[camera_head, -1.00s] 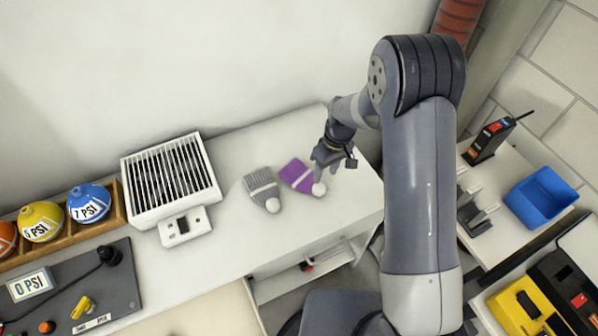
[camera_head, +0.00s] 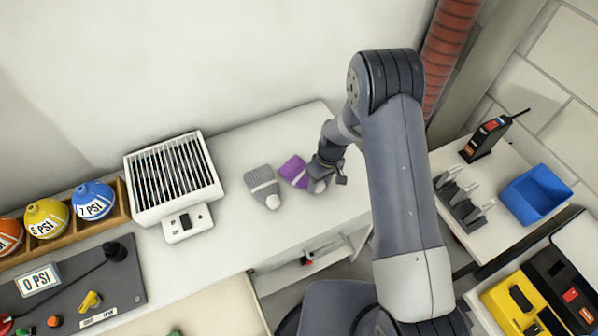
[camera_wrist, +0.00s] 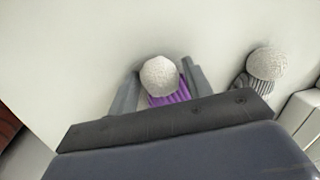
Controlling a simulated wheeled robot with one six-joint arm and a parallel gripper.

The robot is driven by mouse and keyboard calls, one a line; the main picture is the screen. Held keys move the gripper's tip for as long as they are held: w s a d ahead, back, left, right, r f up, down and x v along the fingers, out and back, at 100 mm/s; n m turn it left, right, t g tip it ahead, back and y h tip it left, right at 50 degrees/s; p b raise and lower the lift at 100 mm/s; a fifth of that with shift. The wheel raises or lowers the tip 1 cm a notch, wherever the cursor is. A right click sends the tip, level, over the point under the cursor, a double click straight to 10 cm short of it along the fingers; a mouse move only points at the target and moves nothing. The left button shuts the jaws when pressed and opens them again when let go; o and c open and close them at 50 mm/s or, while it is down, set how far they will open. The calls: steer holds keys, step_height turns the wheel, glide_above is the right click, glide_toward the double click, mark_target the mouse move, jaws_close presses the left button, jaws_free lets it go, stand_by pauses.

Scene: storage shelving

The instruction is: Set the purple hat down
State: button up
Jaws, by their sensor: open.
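The purple hat (camera_head: 293,170) lies on the white shelf top, with a pale band and a pale pompom. Its pompom end is partly hidden behind my gripper (camera_head: 322,178) in the head view. In the wrist view the hat (camera_wrist: 168,98) shows its pompom and some purple knit between the two fingers of my gripper (camera_wrist: 161,88). The fingers are apart, one on each side of the hat, with a small gap visible near the pompom. Whether they touch the purple part lower down is hidden by the gripper body.
A grey hat (camera_head: 262,186) lies just left of the purple one. A white heater (camera_head: 172,180) stands farther left, beside a wooden rack (camera_head: 122,200) of coloured balls. A blue bin (camera_head: 537,194) and a black radio (camera_head: 484,140) are on the right. The shelf top between heater and grey hat is clear.

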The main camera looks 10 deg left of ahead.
steer(key=shift+c, duration=0.5)
steer(key=c, duration=0.7)
